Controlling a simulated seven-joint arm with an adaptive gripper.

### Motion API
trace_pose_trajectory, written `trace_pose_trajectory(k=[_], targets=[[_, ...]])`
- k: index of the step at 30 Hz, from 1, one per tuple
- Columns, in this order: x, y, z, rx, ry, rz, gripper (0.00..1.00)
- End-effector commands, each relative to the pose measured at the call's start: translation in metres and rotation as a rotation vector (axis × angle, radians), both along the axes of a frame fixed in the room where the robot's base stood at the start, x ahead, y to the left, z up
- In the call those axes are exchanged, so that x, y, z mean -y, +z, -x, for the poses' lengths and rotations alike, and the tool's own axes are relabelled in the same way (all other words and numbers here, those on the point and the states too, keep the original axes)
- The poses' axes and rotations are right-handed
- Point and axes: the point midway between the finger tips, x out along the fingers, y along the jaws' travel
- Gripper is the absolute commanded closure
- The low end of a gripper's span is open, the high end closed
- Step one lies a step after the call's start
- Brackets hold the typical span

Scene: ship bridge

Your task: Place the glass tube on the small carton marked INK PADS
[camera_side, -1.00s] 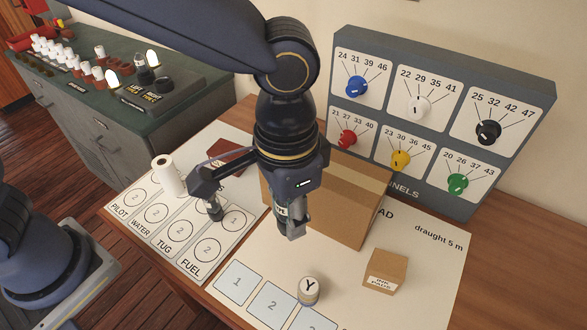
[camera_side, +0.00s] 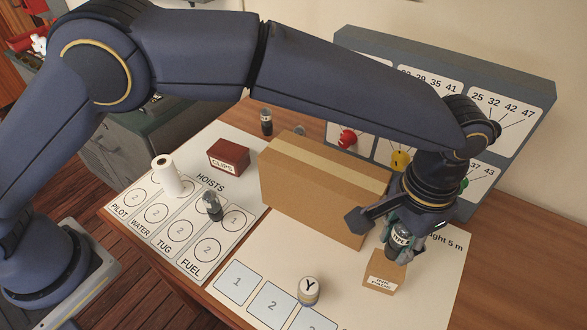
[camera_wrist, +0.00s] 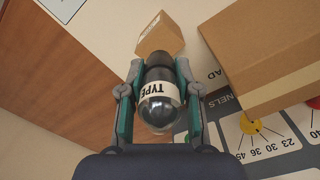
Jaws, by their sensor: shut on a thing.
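My gripper (camera_wrist: 160,105) is shut on the glass tube (camera_wrist: 160,88), which has a clear rounded end, a dark end and a white band reading TYPE. In the side view my gripper (camera_side: 402,245) holds the glass tube (camera_side: 399,241) roughly upright at the small carton marked INK PADS (camera_side: 381,284). The tube's dark lower end is over the carton's top; I cannot tell whether they touch. The carton also shows in the wrist view (camera_wrist: 164,33), beyond the tube's dark end.
A large carton (camera_side: 315,195) stands just left of my gripper, with the knob panel (camera_side: 520,130) behind. A round tin marked Y (camera_side: 308,290) stands at the front. A CLIPS box (camera_side: 228,156), white roll (camera_side: 167,175), small dark tube (camera_side: 266,122) and dark-clear object (camera_side: 213,205) stand further left.

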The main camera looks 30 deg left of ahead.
Motion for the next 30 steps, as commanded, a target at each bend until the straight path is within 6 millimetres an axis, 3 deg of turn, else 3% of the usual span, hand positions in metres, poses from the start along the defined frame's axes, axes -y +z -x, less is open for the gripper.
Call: trace_pose_trajectory(k=[10,21,22,28,30], targets=[[0.004,-0.037,-0.004,0.000,0.000,-0.001,1.00],[0.004,-0.041,-0.004,0.000,0.000,0.000,1.00],[0.004,-0.041,-0.004,0.000,0.000,0.000,0.64],[0.004,-0.041,-0.004,0.000,0.000,0.000,0.44],[0.004,-0.041,-0.004,0.000,0.000,0.000,0.42]])
